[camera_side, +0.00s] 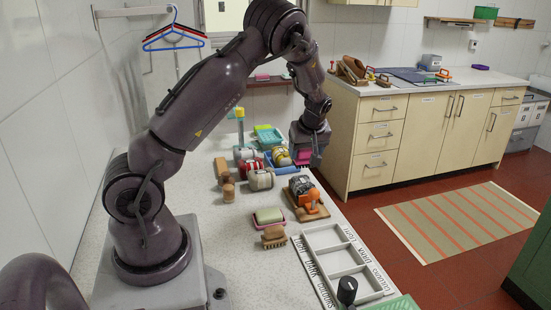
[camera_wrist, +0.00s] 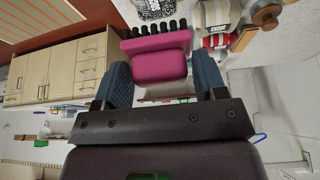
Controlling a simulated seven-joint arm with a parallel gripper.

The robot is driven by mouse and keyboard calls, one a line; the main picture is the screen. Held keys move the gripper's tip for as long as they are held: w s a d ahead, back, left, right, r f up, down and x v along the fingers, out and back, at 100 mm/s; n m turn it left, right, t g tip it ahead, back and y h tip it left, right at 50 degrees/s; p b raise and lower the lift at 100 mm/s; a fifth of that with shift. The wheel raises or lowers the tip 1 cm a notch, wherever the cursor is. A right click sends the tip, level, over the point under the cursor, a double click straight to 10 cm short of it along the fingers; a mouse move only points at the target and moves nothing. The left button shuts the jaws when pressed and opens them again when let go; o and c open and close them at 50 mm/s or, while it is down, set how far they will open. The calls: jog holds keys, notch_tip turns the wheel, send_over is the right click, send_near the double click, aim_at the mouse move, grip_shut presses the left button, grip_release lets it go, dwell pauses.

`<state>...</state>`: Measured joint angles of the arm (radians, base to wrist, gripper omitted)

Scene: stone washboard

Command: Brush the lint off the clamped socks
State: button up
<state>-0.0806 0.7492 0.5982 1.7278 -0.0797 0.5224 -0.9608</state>
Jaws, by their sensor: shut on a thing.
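My gripper (camera_side: 313,152) is above the back right of the counter, shut on a pink brush (camera_side: 304,157). In the wrist view the brush (camera_wrist: 160,60) sits between the two blue finger pads of my gripper (camera_wrist: 162,78), with its black bristles pointing away from the palm. A dark, grey-patterned bundle (camera_side: 301,185), apparently the clamped socks, is held by an orange clamp (camera_side: 308,198) on a wooden board. The brush is apart from it. In the wrist view a black-and-white patterned bundle (camera_wrist: 155,9) shows past the bristles.
Labelled rolls (camera_side: 260,180) and a blue tray (camera_side: 280,160) crowd the counter left of my gripper. In front are a green sponge (camera_side: 268,215), a wooden brush (camera_side: 274,237) and a white compartment tray (camera_side: 326,238). A cabinet (camera_side: 375,150) stands to the right.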

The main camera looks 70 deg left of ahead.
jog(key=shift+w+r+n, duration=0.3)
jog(key=shift+w+r, duration=0.15)
jog(key=shift+w, duration=0.1)
jog(key=shift+s+d, duration=0.1)
jog(key=shift+d, duration=0.05)
jog(key=shift+s+f+g, duration=0.1)
jog(key=shift+f+g, duration=0.15)
jog(key=shift+g, duration=0.05)
jog(key=shift+f, duration=3.55)
jog(key=shift+a+f, duration=0.3)
jog(key=shift+a, duration=0.25)
jog(key=shift+c, duration=0.3)
jog(key=shift+a, duration=1.75)
jog(key=shift+d, duration=2.45)
jog(key=shift+a, duration=2.65)
notch_tip(320, 180, up, 8)
jog(key=shift+r, duration=0.15)
